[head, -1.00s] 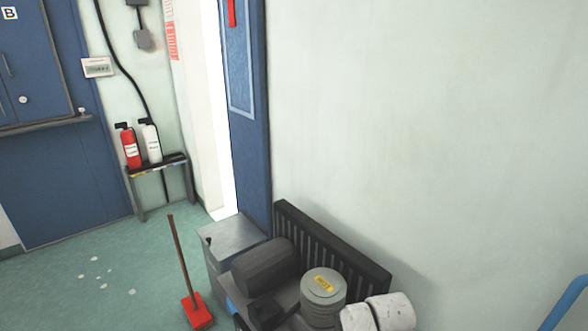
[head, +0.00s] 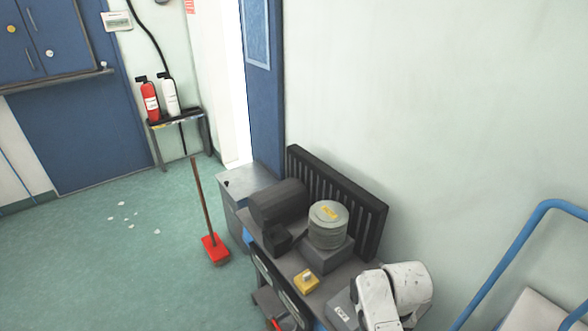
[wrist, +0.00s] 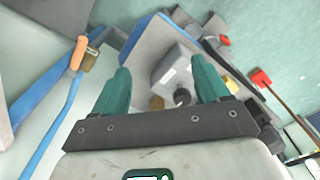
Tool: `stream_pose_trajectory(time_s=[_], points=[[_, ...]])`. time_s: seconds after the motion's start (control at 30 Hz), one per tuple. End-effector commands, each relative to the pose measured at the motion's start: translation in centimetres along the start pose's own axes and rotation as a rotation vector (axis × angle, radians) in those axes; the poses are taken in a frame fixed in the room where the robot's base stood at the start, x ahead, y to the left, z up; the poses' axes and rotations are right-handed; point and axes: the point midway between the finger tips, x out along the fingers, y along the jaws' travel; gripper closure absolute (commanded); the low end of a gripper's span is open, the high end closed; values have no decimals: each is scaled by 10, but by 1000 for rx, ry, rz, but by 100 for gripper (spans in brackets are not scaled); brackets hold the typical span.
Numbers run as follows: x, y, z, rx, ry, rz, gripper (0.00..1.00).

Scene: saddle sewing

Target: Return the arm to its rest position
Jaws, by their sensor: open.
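My gripper (wrist: 162,82) shows in the wrist view. Its two teal fingers are spread wide apart with nothing between the tips. The fingers point toward a grey workbench seen from above, with a grey block-like unit (wrist: 174,72) bearing a pale label on it. The gripper is apart from the bench.
A blue-tube frame (head: 500,258) stands at right. A red-headed broom (head: 215,249) stands left of the bench. Green floor (head: 85,265) at left is mostly clear.

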Motion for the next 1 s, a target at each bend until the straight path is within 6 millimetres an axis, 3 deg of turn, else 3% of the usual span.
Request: stream_pose_trajectory(time_s=[0.27, 0.47, 0.7, 1.0], points=[[-2, 19, 29, -20, 73, -12, 25], [-12, 39, 64, -48, 159, -21, 25], [-43, 61, 116, -89, 288, -27, 25], [-82, 77, 162, -122, 395, -23, 25]])
